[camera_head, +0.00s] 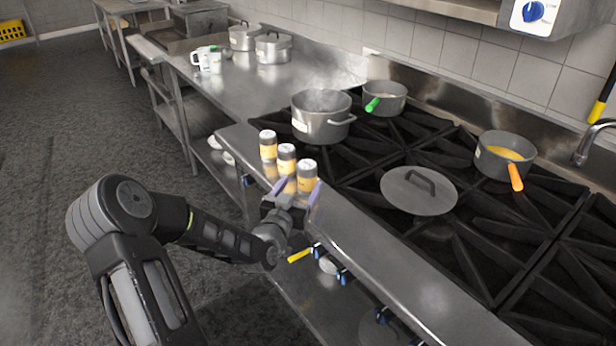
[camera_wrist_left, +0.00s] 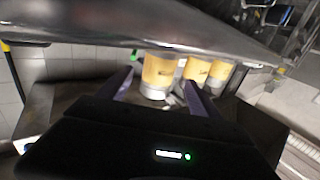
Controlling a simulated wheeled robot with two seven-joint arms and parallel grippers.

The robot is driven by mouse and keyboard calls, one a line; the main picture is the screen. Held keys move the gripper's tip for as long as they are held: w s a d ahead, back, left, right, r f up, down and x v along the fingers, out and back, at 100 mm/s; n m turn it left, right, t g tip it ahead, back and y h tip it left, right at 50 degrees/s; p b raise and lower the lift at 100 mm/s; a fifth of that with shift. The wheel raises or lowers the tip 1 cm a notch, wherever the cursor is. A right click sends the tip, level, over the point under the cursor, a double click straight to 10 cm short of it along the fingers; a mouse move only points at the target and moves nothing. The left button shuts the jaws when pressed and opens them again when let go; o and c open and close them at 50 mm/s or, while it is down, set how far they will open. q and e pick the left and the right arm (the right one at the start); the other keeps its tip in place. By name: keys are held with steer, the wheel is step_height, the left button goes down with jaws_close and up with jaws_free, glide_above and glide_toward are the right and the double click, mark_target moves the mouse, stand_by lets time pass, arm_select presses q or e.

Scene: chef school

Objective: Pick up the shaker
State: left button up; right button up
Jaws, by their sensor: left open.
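Three shakers with yellow bodies and pale caps stand upright in a row on the steel ledge in front of the stove: a far one (camera_head: 268,146), a middle one (camera_head: 287,161) and a near one (camera_head: 307,172). My left gripper (camera_head: 298,188) is open at the near shaker, with its purple fingers on either side of that shaker's lower part in the head view. In the left wrist view, which looks upside down, the closest shaker (camera_wrist_left: 158,72) is ahead between the open fingers (camera_wrist_left: 160,97). Contact cannot be told. My right gripper is not in view.
The black stove carries a large pot (camera_head: 321,122), a small pot with a green handle (camera_head: 385,98), a flat lid (camera_head: 418,191) and a saucepan with an orange handle (camera_head: 503,158). Further pots and white mugs (camera_head: 205,60) stand on the far counter. Stove knobs line the ledge's front.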

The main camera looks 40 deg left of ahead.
mark_target(303, 182)
arm_select(q)
steer(key=shift+x, duration=1.25)
steer(key=shift+w+r+p, duration=0.1)
steer(key=shift+p, duration=0.2)
steer(key=shift+w, duration=0.3)
steer(key=p+x, duration=0.1)
steer(key=x, duration=0.2)
steer(key=shift+w+r+p, duration=0.1)
steer(key=shift+w+p, duration=0.15)
steer(key=shift+p, duration=0.1)
steer(key=shift+w+a, duration=0.2)
steer(key=shift+w, duration=0.25)
steer(key=shift+c, duration=0.3)
jaws_close()
